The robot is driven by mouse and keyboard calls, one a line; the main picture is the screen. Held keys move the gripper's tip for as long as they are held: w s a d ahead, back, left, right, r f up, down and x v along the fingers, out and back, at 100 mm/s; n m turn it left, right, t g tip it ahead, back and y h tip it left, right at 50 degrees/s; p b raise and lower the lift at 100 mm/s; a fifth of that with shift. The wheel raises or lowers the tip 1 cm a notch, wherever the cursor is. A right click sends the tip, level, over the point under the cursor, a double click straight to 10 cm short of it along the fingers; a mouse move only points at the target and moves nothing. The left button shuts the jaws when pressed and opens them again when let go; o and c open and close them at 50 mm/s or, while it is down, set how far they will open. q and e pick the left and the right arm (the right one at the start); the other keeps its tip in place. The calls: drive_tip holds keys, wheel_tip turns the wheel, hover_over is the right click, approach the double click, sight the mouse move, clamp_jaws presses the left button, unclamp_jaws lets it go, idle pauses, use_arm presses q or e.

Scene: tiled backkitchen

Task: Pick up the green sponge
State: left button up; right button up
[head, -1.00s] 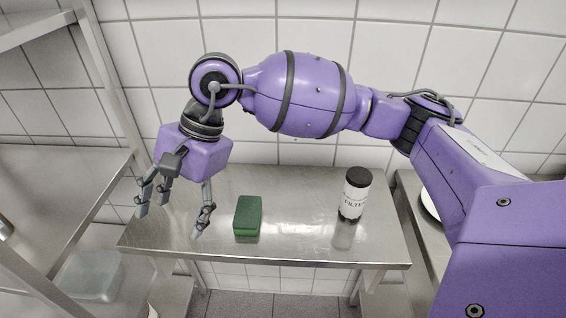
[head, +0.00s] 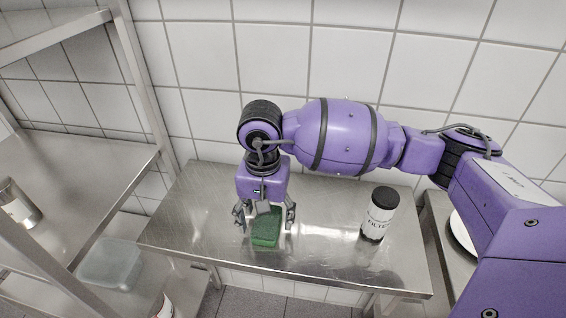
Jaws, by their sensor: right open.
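The green sponge (head: 266,232) stands on the steel table (head: 190,225) near its front edge. My right gripper (head: 264,221) reaches down over the sponge, with its fingers open on the left and right of it. Part of the sponge's upper end is hidden behind a finger. I cannot tell whether the fingers touch the sponge. My left gripper is not in view.
A white canister with a black lid (head: 379,214) stands on the table to the right of the sponge. A steel shelf rack (head: 110,170) is on the left, with a clear container (head: 110,265) low down. A tiled wall is behind.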

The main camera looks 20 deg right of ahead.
drive_tip(key=shift+w+f, duration=0.1)
drive_tip(key=shift+f, duration=0.2)
drive_tip(key=c, duration=0.8)
drive_tip(key=shift+r, duration=0.15)
drive_tip(key=shift+r, duration=0.6)
drive_tip(key=s+a+r, duration=0.3)
drive_tip(key=s+r, duration=0.2)
drive_tip(key=s, duration=0.1)
drive_tip(key=s+a+r+b, duration=0.1)
drive_tip(key=s+a+r, duration=0.2)
drive_tip(key=s+r, duration=0.3)
drive_tip(key=shift+s+a+r, duration=0.25)
drive_tip(key=shift+r, duration=0.05)
